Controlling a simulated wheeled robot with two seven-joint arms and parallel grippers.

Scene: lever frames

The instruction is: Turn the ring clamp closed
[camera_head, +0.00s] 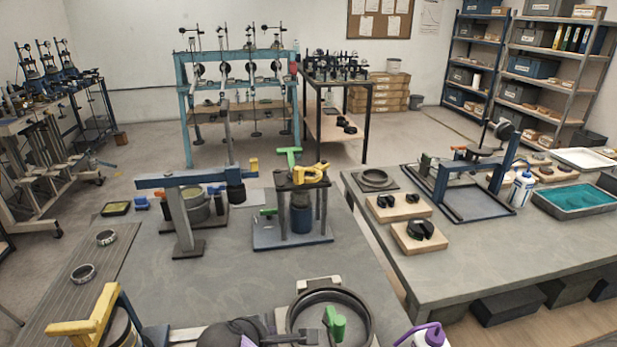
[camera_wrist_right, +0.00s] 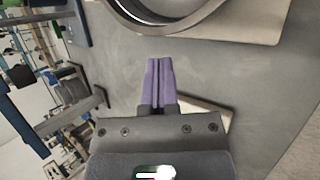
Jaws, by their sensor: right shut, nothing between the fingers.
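The ring clamp appears to be the large dark ring (camera_head: 364,309) at the bottom middle of the head view, with a green handle (camera_head: 336,323) at its front part. My right gripper (camera_head: 247,341) is just left of the ring in the head view. Its purple fingers (camera_wrist_right: 159,82) are shut with nothing between them and appear apart from the ring. The lower edge of the picture cuts off the ring's front. My left gripper is not seen.
A yellow-armed fixture (camera_head: 85,325) stands at the lower left. A white bottle with a purple spout (camera_head: 428,336) stands right of the ring. A blue-armed press (camera_head: 180,181) and a blue stand (camera_head: 290,241) are farther back. The middle of the grey bench (camera_head: 200,285) is clear.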

